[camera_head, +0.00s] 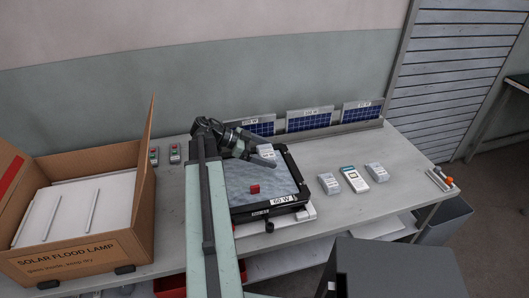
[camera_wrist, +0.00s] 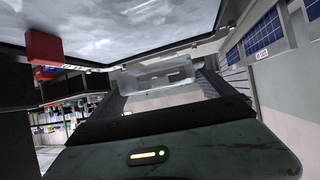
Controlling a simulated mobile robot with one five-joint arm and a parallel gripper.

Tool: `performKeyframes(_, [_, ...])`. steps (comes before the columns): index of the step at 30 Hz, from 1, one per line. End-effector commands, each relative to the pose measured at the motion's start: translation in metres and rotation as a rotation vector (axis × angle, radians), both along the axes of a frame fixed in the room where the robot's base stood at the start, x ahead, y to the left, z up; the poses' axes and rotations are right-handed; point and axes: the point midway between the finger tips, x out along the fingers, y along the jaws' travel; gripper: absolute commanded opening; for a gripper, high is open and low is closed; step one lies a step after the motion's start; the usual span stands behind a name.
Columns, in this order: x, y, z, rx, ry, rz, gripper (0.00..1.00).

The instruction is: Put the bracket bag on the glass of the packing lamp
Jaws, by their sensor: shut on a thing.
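My gripper (camera_head: 263,157) is over the far part of the packing lamp (camera_head: 282,208). It is shut on a pale, translucent bracket bag (camera_head: 266,150); the bag also shows between the fingers in the wrist view (camera_wrist: 155,74). The lamp lies with its grey glass (camera_head: 270,179) facing up inside a black frame, with a "60 W" label at its near edge. The glass also fills the top of the wrist view (camera_wrist: 190,22). I cannot tell whether the bag touches the glass. A small red block (camera_head: 254,188) sits on the glass and shows in the wrist view (camera_wrist: 43,46).
Right of the lamp are two more pale bags (camera_head: 329,183) (camera_head: 376,172) with a white handheld device (camera_head: 354,178) between them. Small solar panels (camera_head: 309,119) stand along the back. An open carton (camera_head: 75,245) stands at the left.

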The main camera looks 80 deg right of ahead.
Motion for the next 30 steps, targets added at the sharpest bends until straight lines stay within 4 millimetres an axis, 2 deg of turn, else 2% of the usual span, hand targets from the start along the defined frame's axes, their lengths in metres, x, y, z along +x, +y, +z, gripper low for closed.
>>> performKeyframes(1, [0.0, 0.0, -0.009, 0.0, 0.0, 0.0, 0.46])
performKeyframes(13, [0.001, 0.0, -0.045, 0.0, 0.0, 0.002, 0.46])
performKeyframes(25, [0.002, 0.0, -0.05, 0.0, 0.0, 0.004, 0.46])
performKeyframes(26, [0.002, 0.0, -0.049, 0.0, 0.0, 0.004, 0.96])
performKeyframes(27, [0.002, 0.0, -0.05, 0.0, 0.0, 0.004, 1.0])
performKeyframes(30, [0.002, 0.0, -0.05, 0.0, 0.0, 0.004, 1.0])
